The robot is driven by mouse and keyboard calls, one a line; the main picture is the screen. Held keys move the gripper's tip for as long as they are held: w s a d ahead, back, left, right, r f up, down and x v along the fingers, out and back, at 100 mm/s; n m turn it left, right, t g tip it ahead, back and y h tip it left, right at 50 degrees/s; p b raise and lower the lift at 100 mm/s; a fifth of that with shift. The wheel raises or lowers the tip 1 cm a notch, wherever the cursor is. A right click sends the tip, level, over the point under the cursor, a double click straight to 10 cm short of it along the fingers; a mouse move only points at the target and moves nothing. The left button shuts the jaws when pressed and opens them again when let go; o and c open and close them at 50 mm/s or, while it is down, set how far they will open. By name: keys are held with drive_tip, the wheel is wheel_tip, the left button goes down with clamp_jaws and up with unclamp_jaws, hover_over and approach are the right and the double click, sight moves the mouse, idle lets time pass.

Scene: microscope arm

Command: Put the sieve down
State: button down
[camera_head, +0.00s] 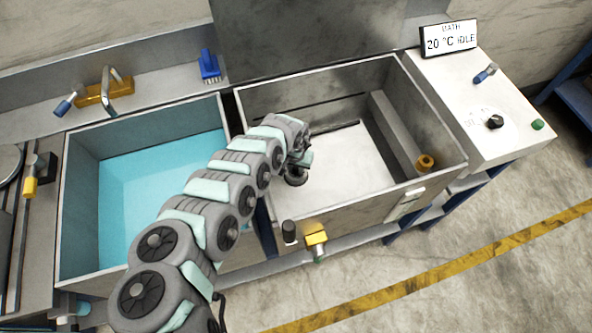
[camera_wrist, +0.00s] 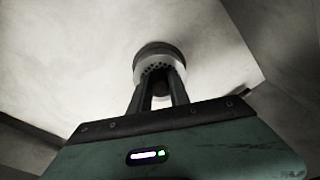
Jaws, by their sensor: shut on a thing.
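The sieve (camera_wrist: 158,52) is a small round grey piece with a dark rim and a band of small holes. In the wrist view it sits at the tips of my gripper (camera_wrist: 160,82), whose two dark fingers are shut on it. Pale floor shows behind the sieve; I cannot tell whether it touches that floor. In the head view my arm reaches into the right-hand basin (camera_head: 345,160).
The left basin (camera_head: 80,215) holds blue liquid. A grey bar (camera_head: 395,130) runs along the right basin's right side, with an orange fitting (camera_head: 425,163) at its near end. A control panel with a display (camera_head: 448,38) stands right. The right basin's pale floor looks clear.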

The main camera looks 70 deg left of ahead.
sight(295, 177)
drive_tip(key=shift+f, duration=0.15)
drive_tip(key=c, duration=1.2)
unclamp_jaws()
drive_tip(key=shift+f, duration=0.1)
drive_tip(key=shift+c, duration=0.2)
wheel_tip(295, 177, up, 12)
drive_tip(key=d+p, duration=0.1)
drive_tip(key=p, duration=0.4)
drive_tip(key=shift+s, duration=0.45)
